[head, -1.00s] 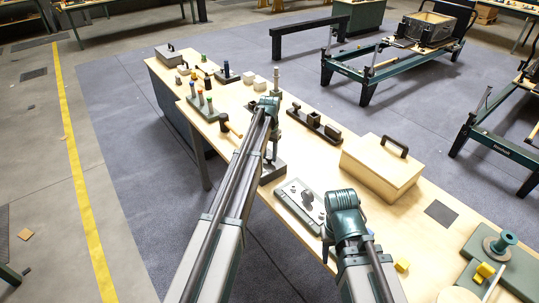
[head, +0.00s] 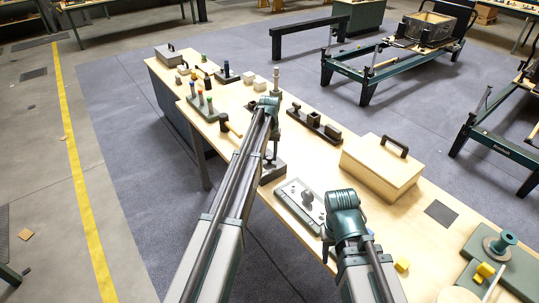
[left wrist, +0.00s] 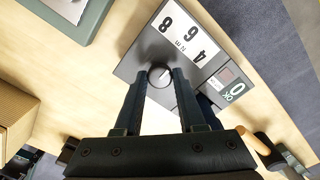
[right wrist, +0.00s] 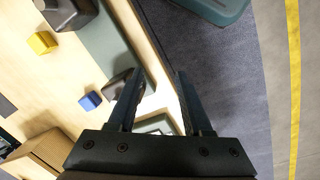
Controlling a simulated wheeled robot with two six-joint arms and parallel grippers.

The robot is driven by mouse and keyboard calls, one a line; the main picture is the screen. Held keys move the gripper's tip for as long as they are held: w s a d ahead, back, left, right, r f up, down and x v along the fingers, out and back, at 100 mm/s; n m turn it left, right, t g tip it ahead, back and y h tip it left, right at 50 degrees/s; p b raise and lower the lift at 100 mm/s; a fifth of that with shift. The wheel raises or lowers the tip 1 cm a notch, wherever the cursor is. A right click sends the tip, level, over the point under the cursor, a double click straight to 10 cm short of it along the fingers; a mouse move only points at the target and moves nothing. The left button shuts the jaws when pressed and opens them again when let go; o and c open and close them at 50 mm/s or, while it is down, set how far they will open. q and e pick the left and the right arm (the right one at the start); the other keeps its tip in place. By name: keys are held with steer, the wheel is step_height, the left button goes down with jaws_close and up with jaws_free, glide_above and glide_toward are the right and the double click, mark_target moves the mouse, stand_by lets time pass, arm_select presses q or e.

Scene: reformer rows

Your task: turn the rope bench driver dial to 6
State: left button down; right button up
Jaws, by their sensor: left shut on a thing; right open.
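The driver dial (left wrist: 160,77) is a round black knob on a dark panel in the left wrist view. A white scale plate (left wrist: 184,38) beside it shows 8, 6 and 4 with N m. A pale mark on the knob seems to face the upper right; I cannot read its exact setting. My left gripper (left wrist: 158,82) is shut on the knob, one finger on each side. In the head view my arm partly hides the driver base (head: 272,172). My right gripper (right wrist: 156,75) is open and empty by the bench edge.
A wooden box (head: 380,168) with a black handle stands right of the dial. A grey plate with a knob (head: 302,203) lies between my arms. A yellow block (right wrist: 42,42) and a blue block (right wrist: 90,101) lie near my right gripper.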

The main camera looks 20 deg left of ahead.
mark_target(269, 157)
arm_select(q)
steer(key=c, duration=0.5)
jaws_free()
steer(key=shift+r, duration=0.1)
step_height(269, 157, up, 14)
steer(key=p, duration=1.4)
steer(key=shift+f, duration=0.25)
steer(key=s+d+m, duration=0.1)
steer(key=s+d, duration=0.4)
steer(key=s, duration=0.7)
steer(key=s+d+m, duration=0.2)
steer(key=s+d, duration=0.4)
steer(key=s, duration=0.6)
steer(key=s+d+m+y, duration=0.1)
steer(key=s+d, duration=0.4)
steer(key=s, duration=0.7)
steer(key=shift+s+d+m, duration=0.25)
steer(key=shift+d+m, duration=0.05)
steer(key=shift+m, duration=0.3)
